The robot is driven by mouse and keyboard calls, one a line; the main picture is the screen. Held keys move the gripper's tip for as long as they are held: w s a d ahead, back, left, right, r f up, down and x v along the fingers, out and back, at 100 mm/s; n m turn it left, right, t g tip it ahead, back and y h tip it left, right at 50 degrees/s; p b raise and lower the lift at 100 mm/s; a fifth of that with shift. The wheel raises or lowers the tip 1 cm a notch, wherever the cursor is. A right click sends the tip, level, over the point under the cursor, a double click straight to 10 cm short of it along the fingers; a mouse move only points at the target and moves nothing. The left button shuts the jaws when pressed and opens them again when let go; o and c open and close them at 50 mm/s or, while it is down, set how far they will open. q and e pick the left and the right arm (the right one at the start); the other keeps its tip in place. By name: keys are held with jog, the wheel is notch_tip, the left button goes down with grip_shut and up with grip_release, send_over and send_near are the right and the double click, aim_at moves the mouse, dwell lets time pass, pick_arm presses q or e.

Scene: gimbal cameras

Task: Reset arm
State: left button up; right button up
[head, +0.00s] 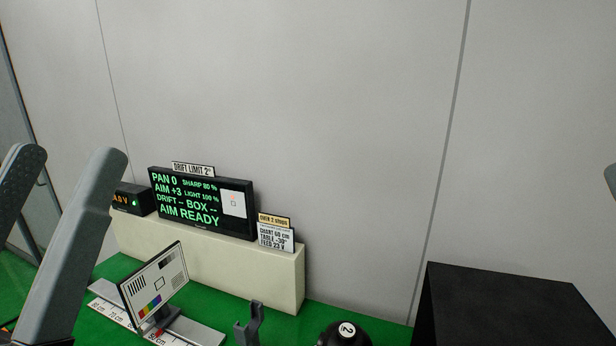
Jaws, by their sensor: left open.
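My left arm shows as grey links at the left edge. A small grey forked piece, which looks like my left gripper (248,315), stands at the bottom edge, right of the test card. Its two prongs are apart, with nothing seen between them. The rest of it is cut off by the frame. Of my right arm only a grey sliver shows at the right edge; the right gripper is out of view. A black monitor (201,203) on a cream ledge (215,262) reads PAN 0, AIM +3, DRIFT --, BOX -- and AIM READY.
A tilted test card (153,283) stands on a white scale strip (195,332) on the green surface (120,265). A black ball marked 2 (345,334) is at the bottom edge. A black box (510,300) stands right. Signs (275,236) and a small display (133,200) flank the monitor.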

pick_arm(q)
notch_tip(320, 180, up, 37)
jog(key=p, duration=3.4)
jog(key=shift+w+a+r+p, duration=0.15)
jog(key=shift+w+a+p, duration=0.1)
jog(key=shift+a+p, duration=0.1)
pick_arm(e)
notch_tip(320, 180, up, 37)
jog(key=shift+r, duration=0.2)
pick_arm(q)
jog(key=shift+a+y, duration=0.1)
jog(key=shift+y, duration=0.4)
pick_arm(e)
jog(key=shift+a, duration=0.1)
